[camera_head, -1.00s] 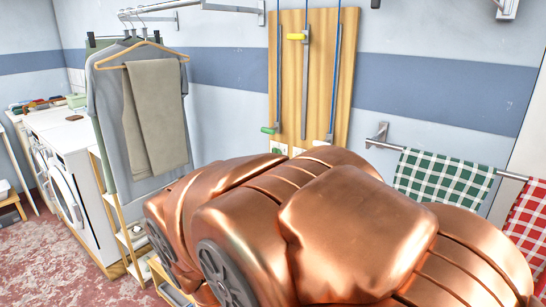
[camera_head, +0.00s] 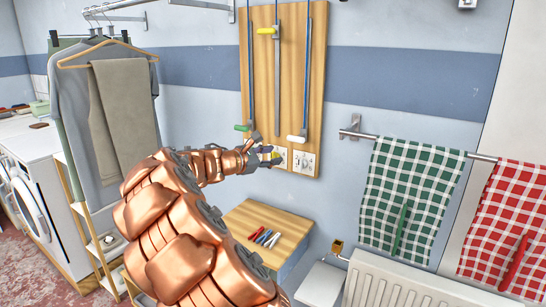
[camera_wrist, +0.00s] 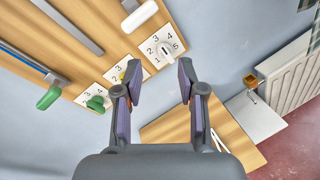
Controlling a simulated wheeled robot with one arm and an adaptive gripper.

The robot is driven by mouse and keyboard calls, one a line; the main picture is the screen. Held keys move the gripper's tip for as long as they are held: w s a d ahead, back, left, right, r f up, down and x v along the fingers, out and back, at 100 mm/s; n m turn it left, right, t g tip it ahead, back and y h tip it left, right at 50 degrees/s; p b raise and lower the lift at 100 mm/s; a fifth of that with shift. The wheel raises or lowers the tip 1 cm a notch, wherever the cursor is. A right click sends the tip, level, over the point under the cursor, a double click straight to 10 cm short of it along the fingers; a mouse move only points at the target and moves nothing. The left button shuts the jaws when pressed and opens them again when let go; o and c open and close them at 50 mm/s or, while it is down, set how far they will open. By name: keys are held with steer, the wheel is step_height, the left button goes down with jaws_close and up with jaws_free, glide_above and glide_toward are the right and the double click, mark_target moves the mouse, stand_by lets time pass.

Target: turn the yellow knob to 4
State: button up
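The yellow knob (camera_wrist: 122,75) sits on the middle of three numbered dial plates on a wooden board. In the wrist view it is mostly hidden behind my left finger, so its setting cannot be read. My gripper (camera_wrist: 160,82) is open and empty, its purple-padded fingers wide apart. The knob lies beside the left finger, not between the fingers; contact cannot be told. In the head view my gripper (camera_head: 268,154) is at the board's lower edge and covers part of the plates. The white knob (camera_wrist: 163,50) is to the right, the green knob (camera_wrist: 95,103) to the left.
The wooden board (camera_head: 263,75) also carries levers with a yellow handle (camera_head: 265,31), a green handle (camera_head: 243,127) and a white handle (camera_head: 297,138). A small wooden table (camera_head: 285,222) with pens stands below. Checked towels (camera_head: 412,190) hang over a radiator at right.

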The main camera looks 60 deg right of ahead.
steer(key=w+d+f+n+t+h, duration=0.1)
steer(key=w+d+f+n, duration=0.2)
steer(key=w+d+n, duration=0.15)
steer(key=n+t+h+b, duration=0.1)
steer(key=n+t, duration=0.2)
steer(key=n, duration=0.1)
glide_toward(273, 152)
steer(key=d, duration=0.2)
steer(key=shift+w+d+f+p, duration=0.1)
steer(key=shift+d+p, duration=0.35)
steer(key=shift+d, duration=1.55)
steer(key=shift+w+d+f+p, duration=0.15)
steer(key=shift+d+p, duration=0.3)
steer(key=shift+d, duration=1.55)
steer(key=shift+c, duration=0.2)
jaws_close()
